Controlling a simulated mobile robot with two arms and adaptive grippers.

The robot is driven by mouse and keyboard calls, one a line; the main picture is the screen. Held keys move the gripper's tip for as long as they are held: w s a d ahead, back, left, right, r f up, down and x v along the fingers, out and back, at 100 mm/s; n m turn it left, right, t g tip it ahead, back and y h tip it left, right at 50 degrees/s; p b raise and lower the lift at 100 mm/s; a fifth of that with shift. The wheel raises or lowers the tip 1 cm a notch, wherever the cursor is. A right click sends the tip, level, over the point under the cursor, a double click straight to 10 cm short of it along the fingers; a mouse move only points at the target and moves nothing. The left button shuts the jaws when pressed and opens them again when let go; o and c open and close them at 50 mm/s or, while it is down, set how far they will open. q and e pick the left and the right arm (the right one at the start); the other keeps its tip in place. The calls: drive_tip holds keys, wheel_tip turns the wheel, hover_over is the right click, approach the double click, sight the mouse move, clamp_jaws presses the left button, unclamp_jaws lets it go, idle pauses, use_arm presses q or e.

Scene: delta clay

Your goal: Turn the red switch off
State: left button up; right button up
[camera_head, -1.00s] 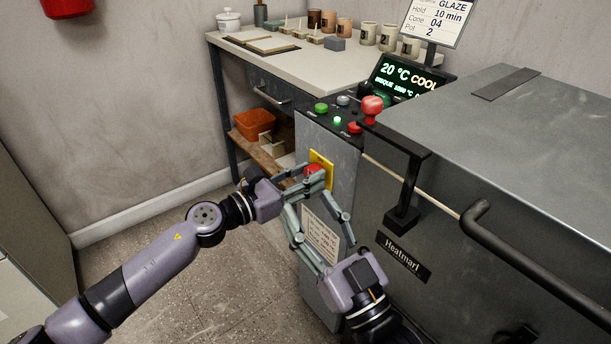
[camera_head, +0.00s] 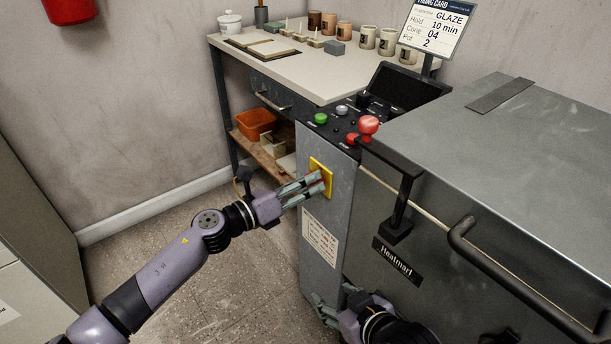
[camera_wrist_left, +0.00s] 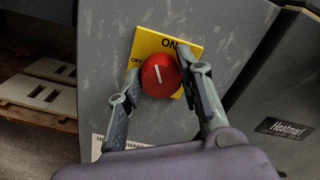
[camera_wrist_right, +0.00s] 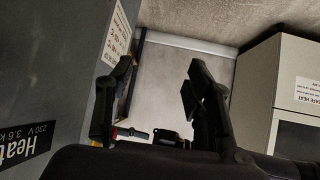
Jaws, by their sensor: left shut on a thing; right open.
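The red switch (camera_wrist_left: 160,76) is a round knob with a short white line, on a yellow plate (camera_wrist_left: 186,48) marked ON at the top and OFF at the left. The plate also shows on the grey cabinet in the head view (camera_head: 321,164), where fingers mostly hide the knob. The line lies roughly upright in the left wrist view; its exact setting is hard to tell. My left gripper (camera_head: 318,183) is shut on the knob, one finger on either side. My right gripper (camera_head: 330,305) is open and empty, low before the cabinet, apart from the switch.
Above the switch, a panel carries a green button (camera_head: 320,118) and a red mushroom button (camera_head: 368,125). The display (camera_head: 400,88) behind it is dark. The kiln's handle (camera_head: 461,235) juts out at right. Open floor (camera_head: 235,260) lies left of the cabinet.

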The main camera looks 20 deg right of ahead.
drive_tip(key=s+d+f+g+h+p, duration=0.1)
drive_tip(key=s+d+g+p, duration=0.15)
drive_tip(key=s, duration=0.35)
drive_tip(key=s+d+f+g+h+p, duration=0.1)
drive_tip(key=s+f+g+p, duration=0.1)
drive_tip(key=s+g, duration=0.25)
use_arm(q)
drive_tip(key=shift+w+f+n+p, duration=0.1)
drive_tip(key=shift+n+p, duration=0.65)
drive_tip(key=shift+n, duration=2.25)
drive_tip(key=shift+f+n+p, duration=0.1)
drive_tip(key=shift+n+p, duration=0.6)
drive_tip(key=shift+n, duration=2.3)
use_arm(e)
wheel_tip(320, 180, down, 12)
drive_tip(key=shift+w+a, duration=0.15)
drive_tip(key=shift+w, duration=0.15)
drive_tip(key=shift+f, duration=0.1)
use_arm(q)
drive_tip(key=o, duration=1.1)
drive_tip(key=shift+o, duration=0.2)
drive_tip(key=shift+a, duration=0.1)
